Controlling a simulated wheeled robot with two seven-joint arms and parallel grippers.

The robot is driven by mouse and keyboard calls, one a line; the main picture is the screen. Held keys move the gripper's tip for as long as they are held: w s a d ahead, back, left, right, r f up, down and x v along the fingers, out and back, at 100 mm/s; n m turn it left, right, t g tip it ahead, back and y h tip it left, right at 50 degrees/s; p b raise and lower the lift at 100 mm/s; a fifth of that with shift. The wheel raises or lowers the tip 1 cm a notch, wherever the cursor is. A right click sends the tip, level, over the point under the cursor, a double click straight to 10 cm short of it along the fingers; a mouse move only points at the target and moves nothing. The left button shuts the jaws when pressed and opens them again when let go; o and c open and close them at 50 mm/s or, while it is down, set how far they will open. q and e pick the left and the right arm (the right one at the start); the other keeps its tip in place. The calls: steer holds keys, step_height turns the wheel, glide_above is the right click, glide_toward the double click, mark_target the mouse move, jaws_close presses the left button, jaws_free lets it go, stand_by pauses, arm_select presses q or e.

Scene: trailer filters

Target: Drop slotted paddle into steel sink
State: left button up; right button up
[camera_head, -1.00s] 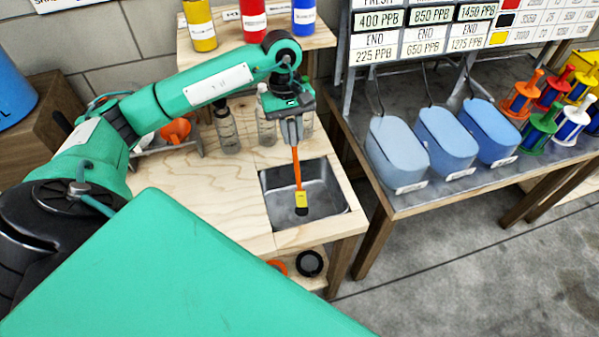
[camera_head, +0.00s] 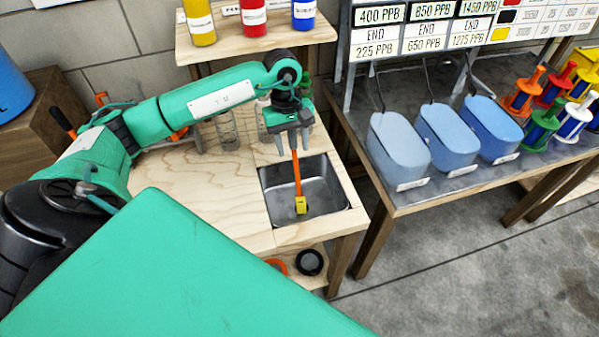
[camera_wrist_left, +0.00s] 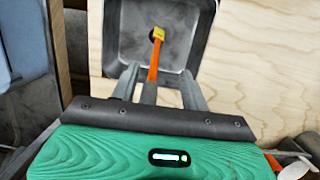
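The slotted paddle (camera_head: 297,175), with an orange shaft and a yellow block near its lower end, hangs or stands nearly upright over the steel sink (camera_head: 335,197). Its lower end is inside the basin outline. I cannot tell whether it touches the bottom. My left gripper (camera_head: 293,146) is above the sink's back edge, with its fingers apart on either side of the paddle's upper end. In the left wrist view the paddle (camera_wrist_left: 154,60) runs between the spread fingers (camera_wrist_left: 160,76) towards the middle of the sink (camera_wrist_left: 118,40). My right gripper is out of view.
Clear bottles (camera_head: 227,130) stand behind the sink on the wooden bench (camera_head: 200,190). A shelf (camera_head: 255,48) with coloured bottles is above. Blue-grey tubs (camera_head: 398,150) and coloured spools (camera_head: 540,125) stand on the table at right. The bench left of the sink is clear.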

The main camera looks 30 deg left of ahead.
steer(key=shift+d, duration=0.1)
arm_select(q)
step_height(320, 180, up, 14)
steer(key=w+a+b, duration=0.1)
steer(key=a+b, duration=0.1)
steer(key=shift+w+a+f+b, duration=0.15)
steer(key=shift+a+f+b, duration=0.05)
steer(key=shift+f+b, duration=0.1)
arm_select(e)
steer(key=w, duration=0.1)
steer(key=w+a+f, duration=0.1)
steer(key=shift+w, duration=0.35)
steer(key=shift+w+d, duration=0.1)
